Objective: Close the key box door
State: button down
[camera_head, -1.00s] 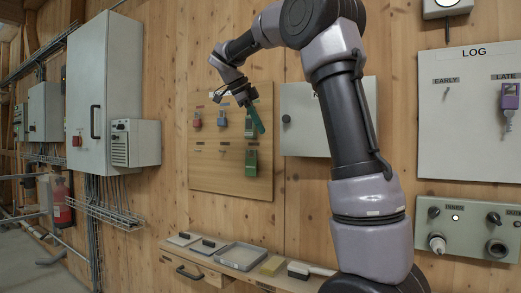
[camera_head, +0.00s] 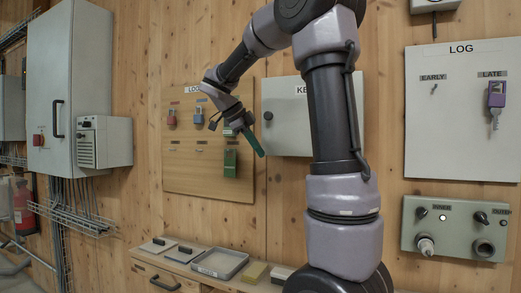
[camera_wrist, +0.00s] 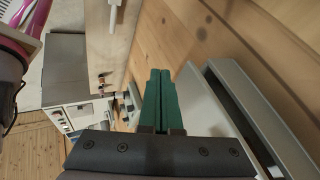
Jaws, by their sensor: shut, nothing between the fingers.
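The key box (camera_head: 287,135) is a pale box on the wooden wall, with a dark round knob on its left side. My arm hides its right part and most of its label. In the wrist view a pale panel (camera_wrist: 203,108) stands beside a grey box rim (camera_wrist: 262,115), with a dark gap between them; the door looks ajar, but how far is unclear. My gripper (camera_head: 260,152) has green fingers, pressed together and empty, near the box's lower left edge. The fingers also show in the wrist view (camera_wrist: 160,75), left of the panel. Contact cannot be told.
A wooden lock board (camera_head: 205,188) with padlocks hangs left of the key box. A ledge below holds a grey tray (camera_head: 219,262) and small items. The LOG board (camera_head: 460,140) and a switch panel (camera_head: 455,228) are on the right. A large cabinet (camera_head: 85,80) stands left.

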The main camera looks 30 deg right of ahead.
aim_at(264, 148)
jog(key=shift+w+d, duration=0.8)
jog(key=shift+d, duration=0.1)
jog(key=w+d, duration=0.1)
jog(key=w+d+m, duration=0.1)
jog(key=shift+w+d+g, duration=0.2)
jog(key=shift+w+g, duration=0.1)
jog(key=shift+g, duration=0.1)
jog(key=shift+d, duration=0.1)
jog(key=shift+d+r, duration=0.1)
